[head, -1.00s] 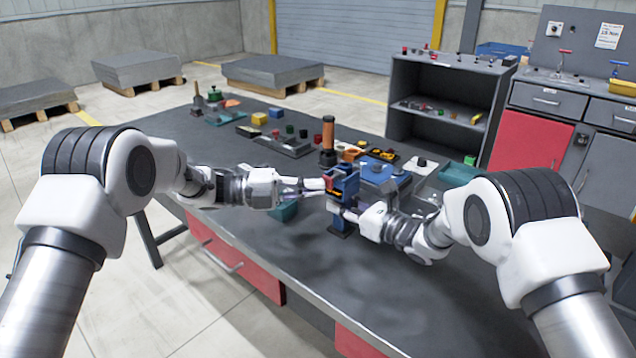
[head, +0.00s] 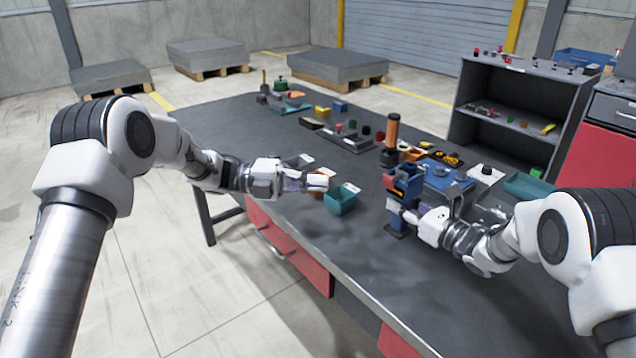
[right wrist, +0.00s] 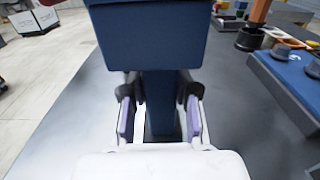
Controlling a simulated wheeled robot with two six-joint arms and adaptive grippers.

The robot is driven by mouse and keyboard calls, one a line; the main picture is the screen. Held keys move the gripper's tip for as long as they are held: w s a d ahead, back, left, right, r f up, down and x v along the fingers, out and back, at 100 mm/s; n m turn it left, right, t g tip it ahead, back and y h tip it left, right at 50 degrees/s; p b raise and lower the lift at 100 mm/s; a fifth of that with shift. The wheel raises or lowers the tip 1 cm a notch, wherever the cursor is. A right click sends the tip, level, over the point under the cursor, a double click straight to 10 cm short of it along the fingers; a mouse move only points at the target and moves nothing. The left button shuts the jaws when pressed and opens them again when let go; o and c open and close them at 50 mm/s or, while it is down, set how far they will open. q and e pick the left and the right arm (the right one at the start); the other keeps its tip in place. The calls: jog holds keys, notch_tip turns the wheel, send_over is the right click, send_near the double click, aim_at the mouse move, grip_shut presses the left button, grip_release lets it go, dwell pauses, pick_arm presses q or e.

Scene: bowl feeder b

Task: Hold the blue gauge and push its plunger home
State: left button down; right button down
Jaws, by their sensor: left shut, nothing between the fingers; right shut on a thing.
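The blue gauge (head: 407,188) stands upright near the table's front edge, on a dark foot (head: 397,230). Red and orange parts show at its upper left. In the right wrist view its blue block (right wrist: 150,38) fills the top middle, above a narrower blue stem. My right gripper (head: 408,213) is shut on that stem, with purple pads (right wrist: 160,118) on either side. The plunger cannot be made out clearly. My left gripper (head: 324,180) is shut and empty, well left of the gauge and apart from it, near a teal bin (head: 341,202).
An orange-handled upright tool (head: 391,135) stands behind the gauge. A blue fixture (head: 445,176) lies to its right. Small bins and loose parts crowd the back of the table (head: 300,222). The front middle of the tabletop is clear. A dark shelf (head: 515,112) stands behind.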

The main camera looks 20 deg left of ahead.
jog(key=c, duration=0.8)
grip_release()
jog(key=v, duration=1.1)
jog(key=shift+d, duration=0.15)
jog(key=shift+b+v, duration=0.65)
jog(key=shift+v, duration=3.75)
